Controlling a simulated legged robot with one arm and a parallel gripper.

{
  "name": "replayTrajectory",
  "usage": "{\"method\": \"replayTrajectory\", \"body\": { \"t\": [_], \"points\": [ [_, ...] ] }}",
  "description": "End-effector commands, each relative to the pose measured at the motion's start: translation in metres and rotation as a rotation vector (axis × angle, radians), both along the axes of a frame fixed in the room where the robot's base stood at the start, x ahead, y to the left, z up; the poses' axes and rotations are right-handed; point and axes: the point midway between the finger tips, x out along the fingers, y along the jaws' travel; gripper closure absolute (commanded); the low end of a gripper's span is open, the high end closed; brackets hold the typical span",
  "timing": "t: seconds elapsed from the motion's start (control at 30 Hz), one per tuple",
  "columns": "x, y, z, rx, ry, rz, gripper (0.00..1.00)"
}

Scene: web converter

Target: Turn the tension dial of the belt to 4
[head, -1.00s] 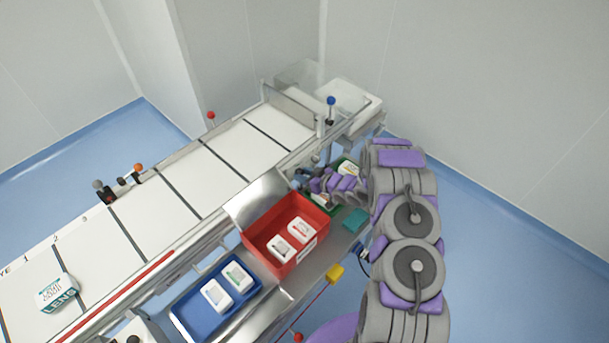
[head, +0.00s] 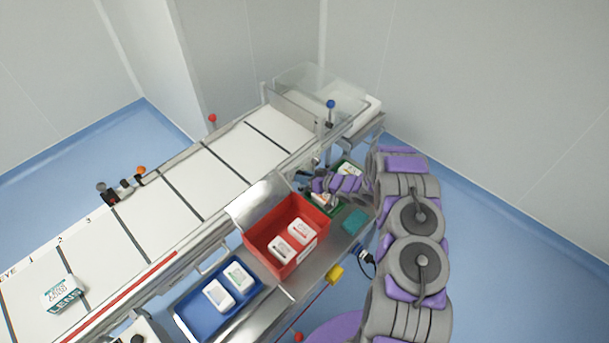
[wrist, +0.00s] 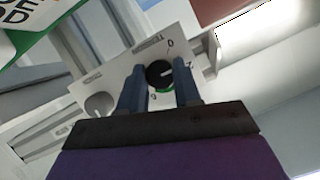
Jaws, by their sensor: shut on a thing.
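The tension dial (wrist: 160,73) is a round black knob with a white pointer line on a pale panel (wrist: 118,82). The pointer faces right, near the mark that looks like 2. A 0 stands above the knob, and a green arc and what looks like a 6 lie below it. My gripper (wrist: 160,67) has one blue finger on each side of the knob and is shut on it. In the head view my gripper (head: 322,185) is beside the conveyor belt (head: 150,215), and the dial is hidden there.
A second round grey knob (wrist: 99,104) sits left of the dial. A green-and-white box (wrist: 25,25) is close at upper left. A red bin (head: 322,222) and a blue tray (head: 183,312) stand near my arm. A white LENS box (head: 63,293) lies on the belt.

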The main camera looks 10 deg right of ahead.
Motion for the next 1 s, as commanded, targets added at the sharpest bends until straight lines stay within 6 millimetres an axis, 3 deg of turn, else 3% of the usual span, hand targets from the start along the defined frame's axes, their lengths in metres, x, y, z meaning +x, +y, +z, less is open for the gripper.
{"method": "replayTrajectory", "body": {
  "t": [1.0],
  "points": [
    [0.004, -0.007, -0.009, 0.769, 0.557, -0.008, 0.98]
  ]
}}
